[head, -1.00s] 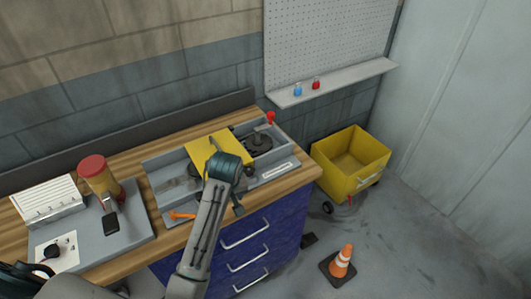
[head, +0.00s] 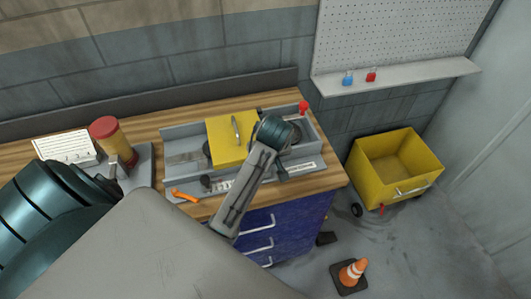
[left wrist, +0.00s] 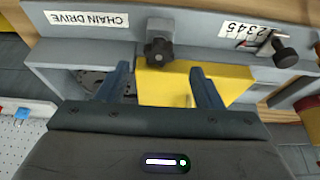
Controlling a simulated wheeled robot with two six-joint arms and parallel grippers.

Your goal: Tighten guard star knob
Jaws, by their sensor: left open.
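The dark star knob (left wrist: 158,52) sits on a grey bracket at the front rail in the left wrist view, beside the yellow guard (head: 232,140). The guard also shows in the wrist view (left wrist: 180,82), under the knob. My left gripper (left wrist: 160,72) is open and empty, with one finger to each side of the knob; I cannot tell whether either touches it. My right gripper is not in view.
A second dark knob (left wrist: 285,52) is beside the numbered scale. An orange handle (head: 185,196) lies at the front left, and a red knob (head: 303,107) stands at the back right. A yellow bin (head: 363,165) and cone (head: 353,272) are on the floor.

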